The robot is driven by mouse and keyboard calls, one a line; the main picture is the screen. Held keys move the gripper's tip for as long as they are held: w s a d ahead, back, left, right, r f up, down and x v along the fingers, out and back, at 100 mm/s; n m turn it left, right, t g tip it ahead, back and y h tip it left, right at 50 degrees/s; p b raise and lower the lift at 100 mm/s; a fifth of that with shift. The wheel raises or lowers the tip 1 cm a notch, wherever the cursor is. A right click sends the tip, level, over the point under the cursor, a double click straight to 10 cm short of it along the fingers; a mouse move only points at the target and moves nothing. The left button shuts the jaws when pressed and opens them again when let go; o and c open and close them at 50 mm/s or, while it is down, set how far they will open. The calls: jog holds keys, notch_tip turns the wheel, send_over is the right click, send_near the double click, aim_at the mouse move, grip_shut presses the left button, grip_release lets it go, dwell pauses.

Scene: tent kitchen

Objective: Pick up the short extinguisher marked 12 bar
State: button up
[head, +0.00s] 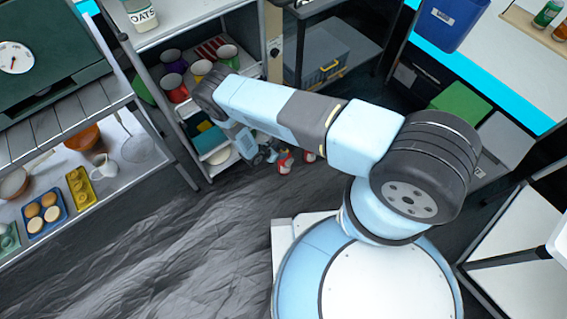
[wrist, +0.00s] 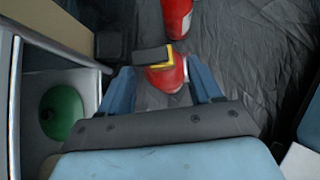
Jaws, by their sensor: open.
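Two red extinguishers stand on the dark floor by the shelf rack. In the wrist view, the nearer extinguisher (wrist: 166,77) has a black top with a yellow edge and shows between my fingers. The other extinguisher (wrist: 177,16) is beyond it, cut off by the top edge. In the head view, small red parts of an extinguisher (head: 284,164) show beside my gripper (head: 266,155). My gripper (wrist: 163,86) is open, one blue finger on each side of the nearer extinguisher, with no clear contact. No 12 bar marking is readable.
The shelf rack (head: 196,178) with coloured mugs (head: 173,88) stands close left of my gripper. A green round thing (wrist: 61,111) lies on a light shelf at left in the wrist view. Crumpled dark floor covering (head: 150,260) is clear in front. A counter (head: 505,75) stands at right.

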aim_at(283, 150)
jog(key=shift+x, duration=3.5)
jog(key=shift+s+d+r, duration=0.1)
jog(key=shift+c, duration=0.3)
grip_shut()
jog(key=shift+s, duration=0.1)
